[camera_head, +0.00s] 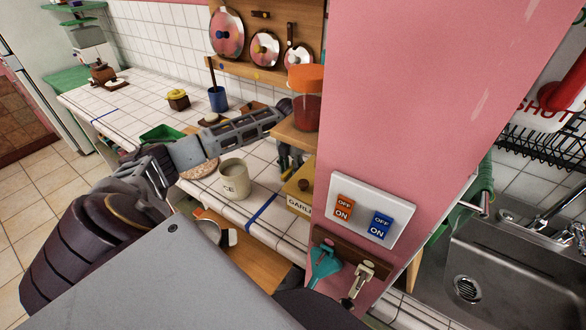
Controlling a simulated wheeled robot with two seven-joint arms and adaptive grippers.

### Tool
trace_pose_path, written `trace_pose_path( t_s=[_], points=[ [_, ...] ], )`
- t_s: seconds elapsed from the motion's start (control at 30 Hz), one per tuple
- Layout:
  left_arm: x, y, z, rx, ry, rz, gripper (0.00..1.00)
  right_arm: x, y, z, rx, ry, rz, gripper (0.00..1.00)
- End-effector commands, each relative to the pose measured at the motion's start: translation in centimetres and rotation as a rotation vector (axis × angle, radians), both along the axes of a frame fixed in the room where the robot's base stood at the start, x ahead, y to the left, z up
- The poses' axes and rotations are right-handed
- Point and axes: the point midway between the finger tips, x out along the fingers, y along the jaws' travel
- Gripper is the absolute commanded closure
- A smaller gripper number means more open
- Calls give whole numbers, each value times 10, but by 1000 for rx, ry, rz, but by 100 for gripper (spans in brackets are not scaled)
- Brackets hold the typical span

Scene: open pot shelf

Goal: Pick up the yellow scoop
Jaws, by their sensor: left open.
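I cannot clearly make out a yellow scoop. My left arm comes in from the left and reaches over the tiled counter to the wooden corner shelf. My left gripper (291,161) shows as dark fingers under that shelf, pointing down and open, partly hidden by the shelf. Just below the fingers is a yellow box (299,203) with lettering and a dark round knob. Whether anything yellow lies between the fingers is too small to tell. My right gripper is not in view.
A cream canister (234,180) stands left of the box. A red jar with an orange lid (306,97) stands on the wooden shelf (290,134). The pink pillar (400,90) blocks the right. A blue cup (218,99) and yellow-lidded pot (178,98) stand farther back.

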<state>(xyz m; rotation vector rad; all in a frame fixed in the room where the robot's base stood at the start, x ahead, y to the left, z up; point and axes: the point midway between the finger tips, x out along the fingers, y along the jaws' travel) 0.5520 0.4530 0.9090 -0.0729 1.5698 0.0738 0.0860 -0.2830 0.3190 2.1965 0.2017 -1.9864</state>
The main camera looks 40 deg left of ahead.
Motion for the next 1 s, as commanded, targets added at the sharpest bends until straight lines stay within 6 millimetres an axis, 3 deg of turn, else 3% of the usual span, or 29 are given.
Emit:
trace_pose_path(
  t_s=[0.27,0.6,1.0],
  points=[
    [0,0,0,0,0,0,59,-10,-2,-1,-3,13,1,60],
    [0,0,0,0,0,0,100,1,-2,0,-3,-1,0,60],
    [0,0,2,0,-1,0,100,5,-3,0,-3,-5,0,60]
  ],
)
